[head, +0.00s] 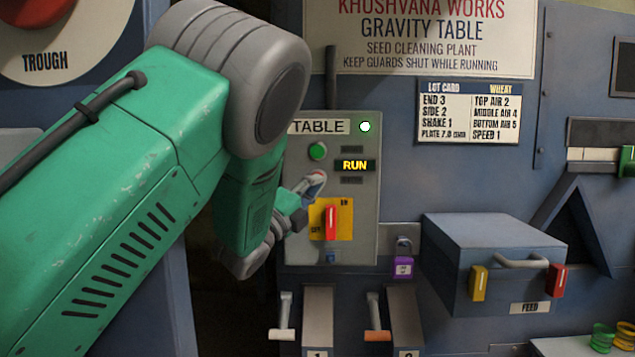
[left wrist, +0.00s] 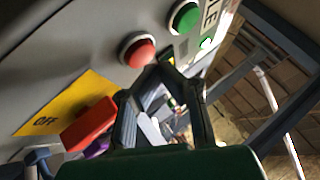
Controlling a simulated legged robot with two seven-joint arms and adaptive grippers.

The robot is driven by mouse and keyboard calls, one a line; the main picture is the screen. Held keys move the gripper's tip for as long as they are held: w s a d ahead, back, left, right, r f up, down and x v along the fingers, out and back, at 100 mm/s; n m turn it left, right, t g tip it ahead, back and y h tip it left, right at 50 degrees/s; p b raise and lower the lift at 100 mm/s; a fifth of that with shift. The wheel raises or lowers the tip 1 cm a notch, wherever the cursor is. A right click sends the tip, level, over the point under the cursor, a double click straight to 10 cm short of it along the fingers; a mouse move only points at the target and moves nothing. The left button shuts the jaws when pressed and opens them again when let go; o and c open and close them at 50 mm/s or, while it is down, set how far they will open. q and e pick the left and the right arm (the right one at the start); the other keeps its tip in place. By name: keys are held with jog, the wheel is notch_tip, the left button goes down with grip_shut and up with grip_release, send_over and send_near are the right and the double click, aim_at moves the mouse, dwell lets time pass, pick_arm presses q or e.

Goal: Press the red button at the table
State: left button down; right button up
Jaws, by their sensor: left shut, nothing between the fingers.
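The grey TABLE panel (head: 364,220) carries a green button (head: 317,150), a lit RUN sign (head: 355,166) and a red switch handle (head: 331,222) on a yellow plate. The red button (left wrist: 138,52) shows clearly in the left wrist view, beside the green button (left wrist: 184,17). In the head view it is mostly hidden behind my fingers. My left gripper (head: 316,182) is shut and empty, its fingertips at the red button. In the left wrist view the fingertips (left wrist: 160,72) overlap the button's lower right edge; I cannot tell whether they touch. My right gripper is out of view.
A purple-tagged padlock (head: 403,260) hangs right of the panel. Below are two levers (head: 284,315) (head: 375,318). A FEED box (head: 490,255) with yellow and red clips juts out at the right. In the left wrist view the red switch handle (left wrist: 90,124) is close to the fingers.

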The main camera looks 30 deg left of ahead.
pick_arm(q)
jog(key=shift+w+d+r, duration=0.15)
jog(key=shift+w+d, duration=0.05)
jog(key=shift+w, duration=0.1)
jog(key=shift+a, duration=0.2)
jog(key=shift+w+a+b, duration=0.2)
jog(key=shift+w+b, duration=0.2)
jog(key=shift+w, duration=0.05)
dwell(0.8)
jog(key=shift+s, duration=0.1)
jog(key=shift+s+d+b, duration=0.3)
jog(key=shift+s+b, duration=0.15)
jog(key=shift+s, duration=0.3)
jog(key=s+d, duration=0.1)
jog(key=s+b, duration=0.1)
jog(key=s, duration=0.1)
jog(key=s+d, duration=0.1)
jog(key=shift+s+d, duration=0.15)
jog(key=shift+d, duration=0.2)
